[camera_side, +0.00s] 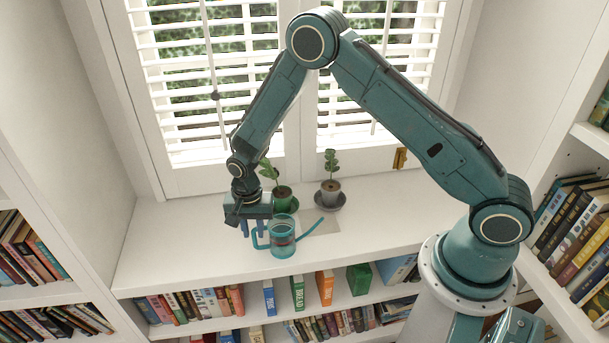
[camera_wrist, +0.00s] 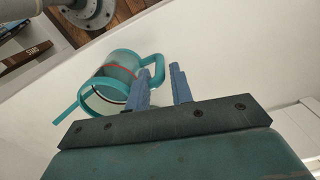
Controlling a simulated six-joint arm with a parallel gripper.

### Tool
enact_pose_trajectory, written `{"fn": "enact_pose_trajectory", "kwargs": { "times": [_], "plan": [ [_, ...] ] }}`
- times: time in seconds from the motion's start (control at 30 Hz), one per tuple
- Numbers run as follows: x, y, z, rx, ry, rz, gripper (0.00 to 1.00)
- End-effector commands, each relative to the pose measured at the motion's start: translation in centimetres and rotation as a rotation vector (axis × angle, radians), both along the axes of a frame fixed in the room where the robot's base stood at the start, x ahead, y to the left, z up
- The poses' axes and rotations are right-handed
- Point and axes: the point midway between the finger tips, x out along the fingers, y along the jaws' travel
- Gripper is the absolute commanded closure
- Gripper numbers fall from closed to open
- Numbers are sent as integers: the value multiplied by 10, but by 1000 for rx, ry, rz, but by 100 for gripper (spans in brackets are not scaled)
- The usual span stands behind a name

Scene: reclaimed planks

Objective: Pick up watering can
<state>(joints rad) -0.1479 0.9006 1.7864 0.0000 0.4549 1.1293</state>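The watering can (camera_side: 283,240) is teal and see-through, with a handle on its left and a spout pointing right. It stands upright on the white window shelf, near the front edge. My gripper (camera_side: 253,233) points down at the can's handle side, its blue fingers apart. In the wrist view the can (camera_wrist: 118,72) lies beyond the fingers. Its handle (camera_wrist: 158,68) shows in the gap between the fingertips of my gripper (camera_wrist: 160,76). I cannot tell whether the fingers touch the handle. Nothing is gripped.
Two potted plants stand behind the can, one in a green pot (camera_side: 282,197) and one in a grey pot (camera_side: 330,190). White shutters (camera_side: 205,90) close off the back. Bookshelves lie below and at both sides. The shelf (camera_side: 165,245) is clear to the left.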

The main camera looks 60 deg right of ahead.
Motion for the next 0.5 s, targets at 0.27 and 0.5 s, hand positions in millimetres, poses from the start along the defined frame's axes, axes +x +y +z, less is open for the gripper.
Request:
{"fn": "enact_pose_trajectory", "kwargs": {
  "times": [0.27, 0.5],
  "plan": [
    [0, 0, -22, -1, 1, 1, 78],
    [0, 0, -22, -1, -1, 1, 78]
  ]
}}
